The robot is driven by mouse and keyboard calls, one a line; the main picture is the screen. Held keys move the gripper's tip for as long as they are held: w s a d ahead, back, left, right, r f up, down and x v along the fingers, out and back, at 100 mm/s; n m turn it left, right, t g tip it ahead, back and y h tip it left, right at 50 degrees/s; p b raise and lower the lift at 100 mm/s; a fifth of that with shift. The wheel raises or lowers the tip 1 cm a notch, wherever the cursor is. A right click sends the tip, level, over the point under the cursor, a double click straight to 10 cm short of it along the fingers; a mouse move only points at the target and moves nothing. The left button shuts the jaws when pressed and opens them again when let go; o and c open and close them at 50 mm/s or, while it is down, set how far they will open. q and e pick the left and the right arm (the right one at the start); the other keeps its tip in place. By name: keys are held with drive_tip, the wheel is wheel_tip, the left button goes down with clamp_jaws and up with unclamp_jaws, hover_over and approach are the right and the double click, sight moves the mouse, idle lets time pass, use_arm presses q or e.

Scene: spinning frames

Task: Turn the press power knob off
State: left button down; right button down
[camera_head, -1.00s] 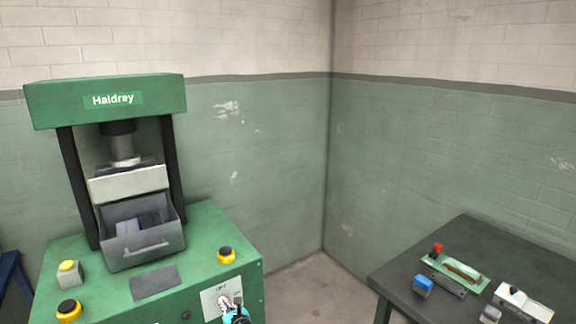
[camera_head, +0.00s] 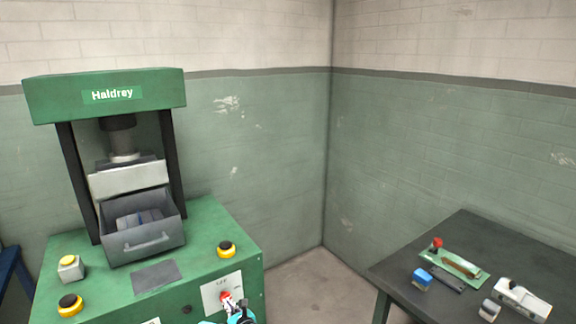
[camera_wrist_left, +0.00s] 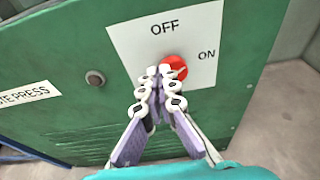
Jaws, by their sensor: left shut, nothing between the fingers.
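The green press (camera_head: 215,225), labelled Haldrey, stands at the left in the head view. Its red power knob (camera_wrist_left: 173,67) sits on a white plate (camera_wrist_left: 205,38) marked OFF above and ON to the right. The knob also shows in the head view (camera_head: 225,296), partly behind my gripper. My left gripper (camera_wrist_left: 162,72) is shut and empty, its fingertips at the left side of the knob. They overlap the knob's edge in the wrist view; I cannot tell whether they touch. The knob's pointing direction is not clear. My right gripper is not in view.
A dark table (camera_head: 470,235) at the right holds a blue block (camera_head: 422,279), a green board (camera_head: 455,263) and other small parts. Yellow-ringed buttons (camera_head: 227,249) stand on the press top. A grey bin (camera_head: 145,240) sits under the ram. Floor between press and table is clear.

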sight(225, 296)
use_arm(q)
drive_tip(key=shift+s+d, duration=0.4)
drive_tip(key=shift+s, duration=0.25)
drive_tip(key=shift+w+a+f, duration=0.15)
drive_tip(key=shift+w, duration=1.6)
drive_tip(key=shift+w+a+f, duration=0.1)
drive_tip(key=shift+w+a, duration=0.05)
drive_tip(key=shift+w, duration=1.55)
drive_tip(key=shift+s+f, duration=0.1)
